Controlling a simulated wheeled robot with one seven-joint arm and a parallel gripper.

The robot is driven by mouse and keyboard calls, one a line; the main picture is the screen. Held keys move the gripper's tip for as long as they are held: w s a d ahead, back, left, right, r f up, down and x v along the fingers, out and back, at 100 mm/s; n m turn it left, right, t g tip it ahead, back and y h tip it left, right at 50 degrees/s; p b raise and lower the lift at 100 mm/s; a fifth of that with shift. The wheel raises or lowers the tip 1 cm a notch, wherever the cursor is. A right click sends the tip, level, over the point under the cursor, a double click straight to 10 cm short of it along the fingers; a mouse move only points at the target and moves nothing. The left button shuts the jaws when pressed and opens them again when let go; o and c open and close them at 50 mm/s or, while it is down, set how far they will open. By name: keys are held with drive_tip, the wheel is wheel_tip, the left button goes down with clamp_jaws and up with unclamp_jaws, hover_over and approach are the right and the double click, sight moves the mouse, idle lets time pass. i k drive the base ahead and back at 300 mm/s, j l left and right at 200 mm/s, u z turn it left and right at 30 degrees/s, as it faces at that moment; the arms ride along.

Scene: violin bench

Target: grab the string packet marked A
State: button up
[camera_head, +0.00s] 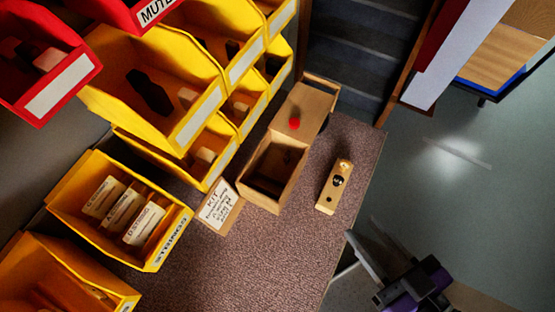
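A yellow bin labelled STRINGS (172,243) stands at the left on the bench. Several pale string packets stand in it in a row. The middle packet (122,208) appears to be marked A. The packet in front of it (145,223) appears to read D, and the letter on the packet behind (103,197) is hard to read. The lower parts of the packets are hidden in the bin. My gripper (362,230) is at the lower right, by the bench's right edge, far from the bin. Its two grey fingers look apart, with nothing between them.
A wooden box (290,195) with an open compartment and a red knob stands mid-bench. A KIT card (215,207) and a small wooden block (335,187) lie beside it. Yellow bins (205,120) rise behind. The bench's front (250,270) is clear.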

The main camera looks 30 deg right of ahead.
sight(121, 215)
drive_tip(key=l+u, duration=0.1)
drive_tip(key=u, duration=0.3)
drive_tip(key=i+l+u, duration=0.1)
drive_tip(key=u, duration=0.25)
drive_tip(key=l+u, duration=0.2)
drive_tip(key=u, duration=0.2)
